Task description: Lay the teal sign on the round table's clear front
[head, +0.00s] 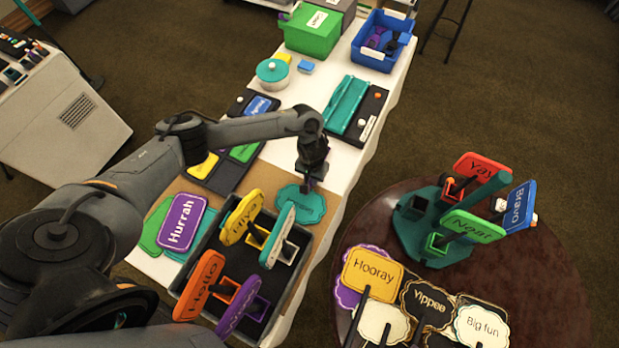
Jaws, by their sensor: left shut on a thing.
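A teal sign (300,206) with a scalloped edge is at the right edge of the long white-covered table. My left gripper (309,184) is above its upper part, shut on it; the grip itself is small and dark. I cannot tell whether the sign touches the table. The round table (545,285) is dark reddish-brown and stands at the lower right. A teal stand (408,232) holding red, blue and green signs is on it. Nearer me lie several signs, among them yellow "Hooray" (372,270) and black "Yippee" (428,303). My right gripper is not in view.
A dark tray (183,285) with several upright signs stands below the gripper, and the purple "Hurrah" sign (181,222) lies left of it. A gap of floor separates the tables at upper right. Bare tabletop shows on the round table's right side.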

